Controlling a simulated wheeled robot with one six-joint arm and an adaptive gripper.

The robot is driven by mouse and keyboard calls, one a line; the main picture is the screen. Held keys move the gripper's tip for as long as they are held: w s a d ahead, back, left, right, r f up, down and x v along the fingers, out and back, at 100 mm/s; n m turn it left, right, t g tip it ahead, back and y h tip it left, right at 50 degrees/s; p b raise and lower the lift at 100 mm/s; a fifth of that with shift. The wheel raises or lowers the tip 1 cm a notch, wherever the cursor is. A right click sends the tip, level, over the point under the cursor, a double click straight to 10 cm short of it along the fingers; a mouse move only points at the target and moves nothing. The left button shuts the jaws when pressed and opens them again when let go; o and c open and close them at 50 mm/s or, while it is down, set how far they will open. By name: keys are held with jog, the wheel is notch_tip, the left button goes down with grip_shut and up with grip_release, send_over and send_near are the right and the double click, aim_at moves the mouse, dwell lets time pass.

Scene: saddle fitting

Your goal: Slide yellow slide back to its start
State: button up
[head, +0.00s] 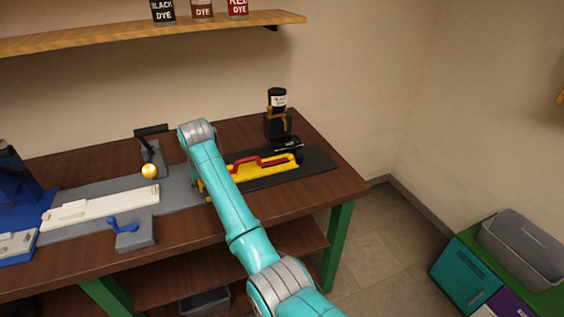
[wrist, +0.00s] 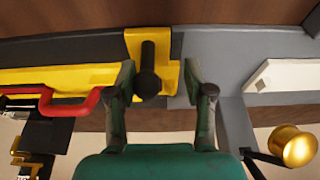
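The yellow slide (head: 272,167) lies on a dark base plate on the bench, with a red handle (head: 248,161) along it. In the wrist view the slide (wrist: 85,75) extends left. A yellow end plate (wrist: 170,47) with a black knob (wrist: 148,82) stands at its right end. My gripper (wrist: 160,80) is open, its fingers on either side of the knob, which is nearer the left finger. I cannot tell whether either finger touches it. In the head view my arm hides the gripper and part of the slide.
A shelf (head: 150,32) with dye cans hangs above. The bench's right end is clear.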

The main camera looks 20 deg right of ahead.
jog(key=shift+d, duration=0.15)
jog(key=shift+r, duration=0.1)
jog(key=shift+s+d+r, duration=0.1)
jog(key=shift+r, duration=0.15)
jog(key=shift+v, duration=2.65)
